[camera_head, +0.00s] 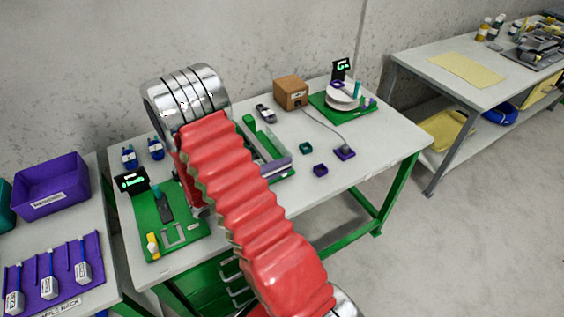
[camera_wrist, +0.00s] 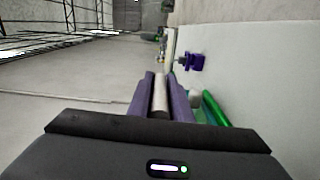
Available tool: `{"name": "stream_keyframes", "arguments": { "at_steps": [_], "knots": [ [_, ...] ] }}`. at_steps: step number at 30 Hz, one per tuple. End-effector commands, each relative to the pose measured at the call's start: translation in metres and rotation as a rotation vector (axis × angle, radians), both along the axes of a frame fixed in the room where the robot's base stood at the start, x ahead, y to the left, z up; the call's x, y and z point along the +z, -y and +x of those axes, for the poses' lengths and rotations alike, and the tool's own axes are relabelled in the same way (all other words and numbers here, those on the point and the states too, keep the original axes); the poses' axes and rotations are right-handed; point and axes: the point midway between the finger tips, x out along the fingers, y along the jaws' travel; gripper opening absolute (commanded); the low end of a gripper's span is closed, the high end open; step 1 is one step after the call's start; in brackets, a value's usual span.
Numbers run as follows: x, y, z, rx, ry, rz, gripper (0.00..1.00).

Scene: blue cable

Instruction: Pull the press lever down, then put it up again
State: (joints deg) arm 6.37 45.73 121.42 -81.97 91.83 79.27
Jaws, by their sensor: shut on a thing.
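My gripper (camera_wrist: 160,90) shows in the wrist view as two purple fingers closed on a pale, rod-like piece (camera_wrist: 160,94), which looks like the press lever's handle. The rod lies lengthwise between the fingers. A green part (camera_wrist: 213,108) shows just right of the fingers, with a pale piece beside it. In the head view my red-sleeved arm crosses the middle of the table and hides the gripper and the lever. How far the lever is raised or lowered cannot be told.
The grey table (camera_head: 350,185) has a green fixture (camera_head: 250,133) behind my arm, a brown box (camera_head: 291,92), a cabled purple block (camera_head: 344,153) and small green and purple cubes. A green board (camera_head: 165,232) lies left. The table's front right is clear.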

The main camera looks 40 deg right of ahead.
Motion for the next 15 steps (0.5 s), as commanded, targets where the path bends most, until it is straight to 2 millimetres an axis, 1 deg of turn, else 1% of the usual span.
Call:
{"name": "stream_keyframes", "arguments": {
  "at_steps": [11,12,15],
  "knots": [
    [-0.0007,0.0002,0.0017,0.004,0.002,0.000,0.00],
    [-0.0007,0.0003,0.0018,0.004,0.002,0.000,0.20],
    [-0.0007,0.0003,0.0015,0.003,0.001,0.001,0.27]
  ]
}}
